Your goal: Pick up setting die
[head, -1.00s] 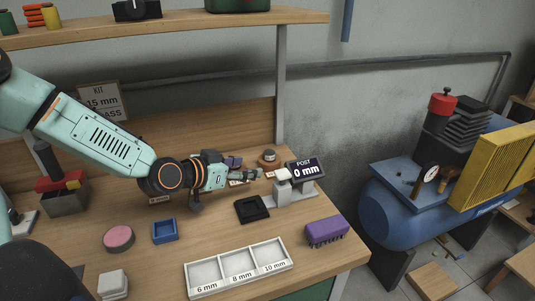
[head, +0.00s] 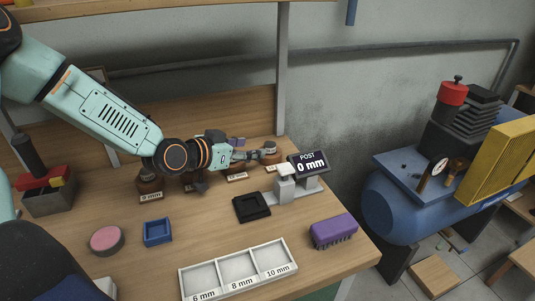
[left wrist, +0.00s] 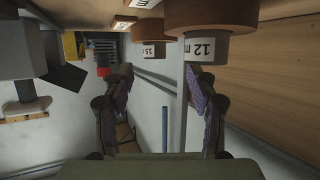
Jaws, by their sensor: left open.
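Setting dies on brown round bases stand in a row at the back of the bench. A grey-topped die (head: 269,148) stands at the right end of the row. My left gripper (head: 254,155) is open with its tips close beside this die; I cannot tell whether they touch. In the left wrist view the open left gripper (left wrist: 160,105) has nothing between its dark fingers. A round piece labelled "12 m" (left wrist: 206,48) shows above its right finger, and one labelled "15 m" (left wrist: 149,50) shows farther off. My arm partly hides the row. The right gripper is not in view.
A post gauge (head: 308,162) reading 0 mm stands right of the row, with a black square tray (head: 252,207) before it. A three-part white tray (head: 221,290), purple brush (head: 333,230), blue tray (head: 158,231) and pink disc (head: 107,240) lie in front. A compressor (head: 410,210) stands right.

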